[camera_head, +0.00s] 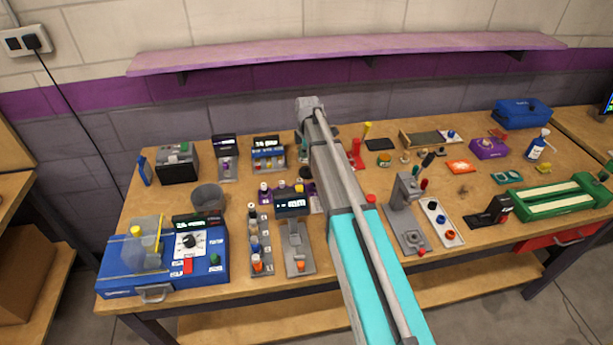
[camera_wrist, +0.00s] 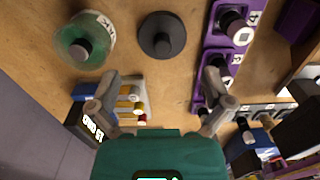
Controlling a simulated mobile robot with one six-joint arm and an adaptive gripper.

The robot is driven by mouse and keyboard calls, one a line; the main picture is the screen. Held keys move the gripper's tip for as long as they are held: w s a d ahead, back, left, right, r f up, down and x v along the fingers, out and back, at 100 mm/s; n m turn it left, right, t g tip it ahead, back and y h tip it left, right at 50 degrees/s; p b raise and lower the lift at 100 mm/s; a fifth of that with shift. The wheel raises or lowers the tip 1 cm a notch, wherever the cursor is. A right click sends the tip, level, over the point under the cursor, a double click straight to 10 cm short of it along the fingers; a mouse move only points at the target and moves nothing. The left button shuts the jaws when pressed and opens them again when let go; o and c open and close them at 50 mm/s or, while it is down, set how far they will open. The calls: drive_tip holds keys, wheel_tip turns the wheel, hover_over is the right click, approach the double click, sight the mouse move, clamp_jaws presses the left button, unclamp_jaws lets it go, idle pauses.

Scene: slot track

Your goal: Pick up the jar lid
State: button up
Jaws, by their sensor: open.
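A dark grey round disc with a raised knob in its middle, which looks like the jar lid (camera_wrist: 162,36), lies flat on the wooden bench in the wrist view. Left of it stands a translucent green round jar (camera_wrist: 84,42) with a white label and a grey knob-like centre. My gripper (camera_wrist: 159,86) is open and empty; its fingers are wide apart and the lid shows beyond them, between their lines, not touched. In the head view my arm hides my gripper, and I cannot clearly make out the lid there.
A purple slot track (camera_wrist: 212,62) with black numbered pieces stands right of the lid. A display unit (camera_wrist: 90,125) with coloured cylinders is by the left finger. In the head view a grey cup (camera_head: 208,198) and a blue device (camera_head: 165,262) stand left; a purple shelf (camera_head: 340,50) runs behind.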

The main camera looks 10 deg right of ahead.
sight(307, 167)
drive_tip(key=shift+f+b, duration=0.4)
drive_tip(key=shift+f, duration=0.25)
drive_tip(key=shift+f, duration=0.1)
drive_tip(key=shift+s+a+f+b, duration=0.1)
drive_tip(key=shift+f+b, duration=2.4)
drive_tip(key=shift+b, duration=0.1)
drive_tip(key=c, duration=0.6)
